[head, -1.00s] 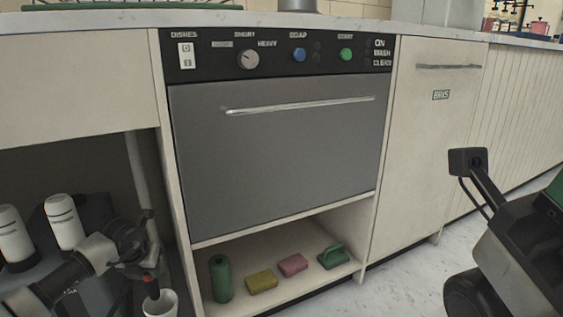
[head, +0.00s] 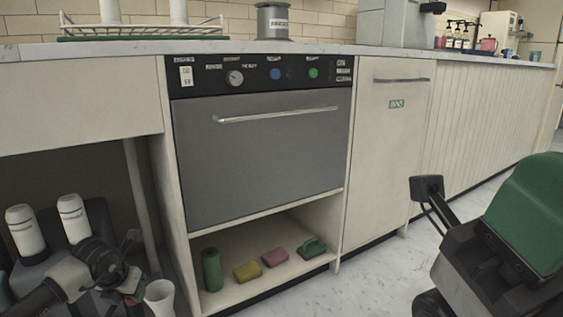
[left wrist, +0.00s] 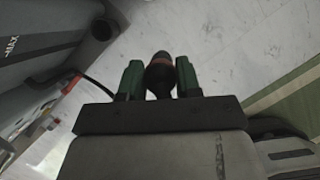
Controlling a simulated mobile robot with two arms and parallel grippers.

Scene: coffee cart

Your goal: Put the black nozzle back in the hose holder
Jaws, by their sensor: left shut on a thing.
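The black nozzle (left wrist: 159,82), with a reddish band near its top, is between the two green fingers of my left gripper (left wrist: 160,78) in the left wrist view. The gripper is shut on it. In the head view my left gripper (head: 128,281) is low at the left, beside a white cup; the nozzle is hard to make out there. I cannot pick out the hose holder in either view. Part of my right arm shows at the lower right of the head view, but its fingertips are out of frame.
White bottles (head: 72,220) stand on grey equipment under the counter at left, near the white cup (head: 160,297). A dishwasher (head: 262,150) is above a shelf with a green bottle (head: 211,269) and sponges (head: 275,257). A grey container marked MAX (left wrist: 40,35) is near the left gripper.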

